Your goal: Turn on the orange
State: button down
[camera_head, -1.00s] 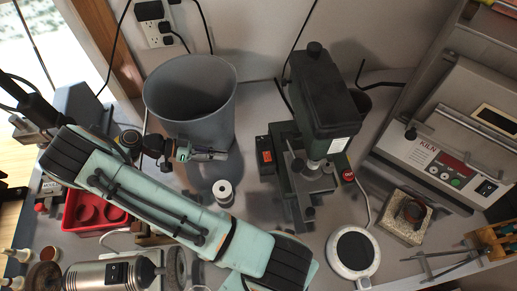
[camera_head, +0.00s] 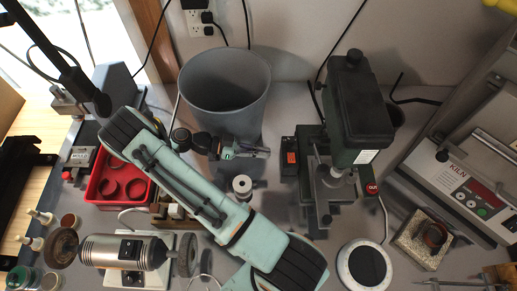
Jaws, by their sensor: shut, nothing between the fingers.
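The orange switch (camera_head: 291,157) is a small orange rocker on a dark box (camera_head: 289,166). The box is at the left side of the green drill press (camera_head: 355,110). My gripper (camera_head: 264,152) points right, with its fingertips a short way left of the orange switch. The fingers look shut and empty. A small gap shows between the fingertips and the box, but I cannot tell their relative height. The switch is not covered by my arm. I cannot tell from its look whether it is on or off.
A grey bin (camera_head: 225,85) stands just behind my gripper. A white spool (camera_head: 242,185) stands in front of it. The drill press has a red button (camera_head: 372,188) on its right. A red tray (camera_head: 105,190) and a bench grinder (camera_head: 125,252) are at left, a kiln (camera_head: 470,185) at right.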

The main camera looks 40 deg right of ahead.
aim_at(285, 162)
jog(key=shift+x, duration=3.15)
jog(key=shift+f, duration=0.1)
